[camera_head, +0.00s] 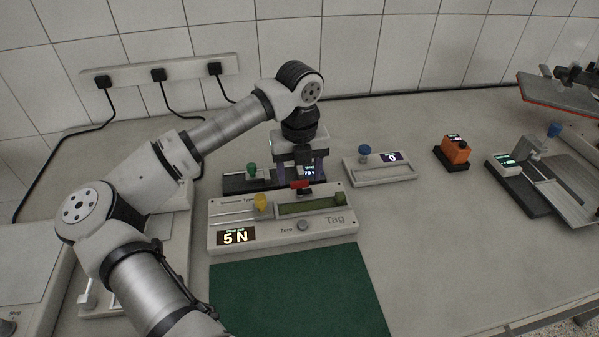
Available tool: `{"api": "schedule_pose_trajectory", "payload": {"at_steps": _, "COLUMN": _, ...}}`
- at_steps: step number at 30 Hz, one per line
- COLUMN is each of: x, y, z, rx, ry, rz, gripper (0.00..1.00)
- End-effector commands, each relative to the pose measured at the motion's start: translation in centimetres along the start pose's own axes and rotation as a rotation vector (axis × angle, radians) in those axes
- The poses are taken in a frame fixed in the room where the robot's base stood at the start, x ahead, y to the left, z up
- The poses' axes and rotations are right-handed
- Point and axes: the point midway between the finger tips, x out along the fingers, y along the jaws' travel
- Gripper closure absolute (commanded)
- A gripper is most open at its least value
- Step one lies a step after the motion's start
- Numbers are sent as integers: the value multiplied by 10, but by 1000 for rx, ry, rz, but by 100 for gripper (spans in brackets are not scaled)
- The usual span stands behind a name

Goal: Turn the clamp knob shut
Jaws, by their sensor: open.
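The tester labelled "Tag" (345,233) is a pale box with a "5 N" display (236,237), a yellow knob (261,202), a grey knob marked Zero (303,225) and a green panel. A red knob (300,185) with a dark part below sits at its back edge. My gripper (301,178) points down just behind and above the red knob, its fingers apart. I cannot tell whether they touch anything. Behind the tester, a dark device with a green knob (252,169) is partly hidden by my gripper. Which knob is the clamp knob is not clear.
A green mat (300,295) lies bare in front of the tester. To the right are a pale device with a blue knob (364,152), an orange box (454,151) and a dark-based device (522,185). Sockets with black cables (158,75) line the back wall.

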Motion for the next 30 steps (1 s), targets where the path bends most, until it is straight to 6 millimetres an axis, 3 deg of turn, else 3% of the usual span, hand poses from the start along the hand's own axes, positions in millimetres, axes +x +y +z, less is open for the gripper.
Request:
{"api": "schedule_pose_trajectory", "payload": {"at_steps": 6, "x": 15, "y": 0, "z": 0, "rx": 1, "ry": 0, "rz": 0, "gripper": 40}}
{"api": "schedule_pose_trajectory", "payload": {"at_steps": 14, "x": 16, "y": 0, "z": 0, "rx": 1, "ry": -1, "rz": 1, "gripper": 40}}
{"api": "schedule_pose_trajectory", "payload": {"at_steps": 24, "x": 16, "y": 0, "z": 0, "rx": 1, "ry": -1, "rz": 1, "gripper": 83}}
{"api": "schedule_pose_trajectory", "payload": {"at_steps": 30, "x": 17, "y": 0, "z": 0, "rx": 11, "ry": -1, "rz": 1, "gripper": 85}}
